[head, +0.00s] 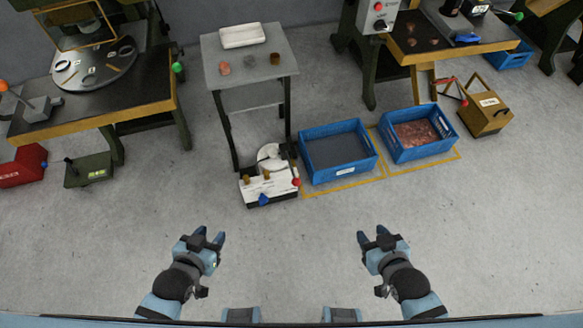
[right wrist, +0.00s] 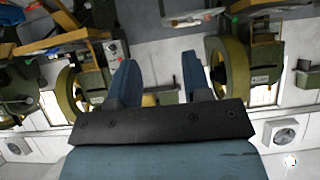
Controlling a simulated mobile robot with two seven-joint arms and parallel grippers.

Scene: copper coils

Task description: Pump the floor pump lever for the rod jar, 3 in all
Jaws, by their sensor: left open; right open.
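Several floor units carry levers or handles, and I cannot tell which is the rod jar's pump. A dark green box (head: 90,171) with a thin upright lever and a pale label sits at the left. A white unit (head: 268,187) with a red knob and a blue part stands at centre. No rod jar is clearly recognisable. My left gripper (head: 210,236) and right gripper (head: 372,236) are open and empty, low in the head view and apart from everything. The right gripper also shows in the right wrist view (right wrist: 158,75).
Blue crates (head: 340,181) stand right of the white unit, one holding copper-coloured pieces. A grey stand (head: 230,45) is behind the white unit. A red box (head: 22,170) lies far left. Workbenches line the back. The grey floor before me is clear.

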